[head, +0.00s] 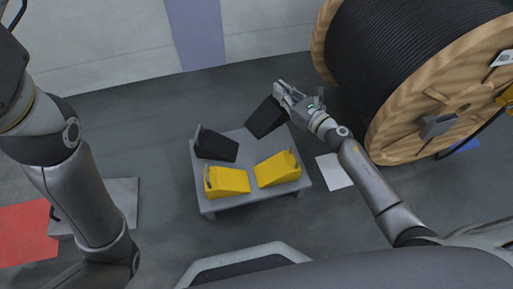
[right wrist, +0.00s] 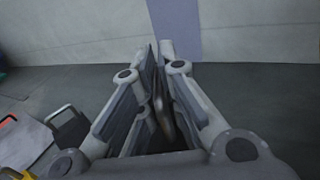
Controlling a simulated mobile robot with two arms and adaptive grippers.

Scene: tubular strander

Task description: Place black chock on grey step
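A black chock (head: 265,117) hangs at the back right corner of a low grey stand (head: 240,198). My right gripper (head: 281,94) is closed on its upper end. In the right wrist view a thin dark plate (right wrist: 158,85) stands between the gripper's fingers (right wrist: 160,65); the rest of the chock is mostly hidden there. A second black chock (head: 215,147) lies on the stand's back left. A grey block (head: 122,196) on the floor at left, partly behind my left arm, may be the grey step. My left gripper is outside the view.
Two yellow chocks (head: 228,181) (head: 278,168) sit on the stand's front half. A large wooden cable reel (head: 395,140) stands close to my right arm. A white floor patch (head: 334,170) lies right of the stand, a red one (head: 25,232) at far left.

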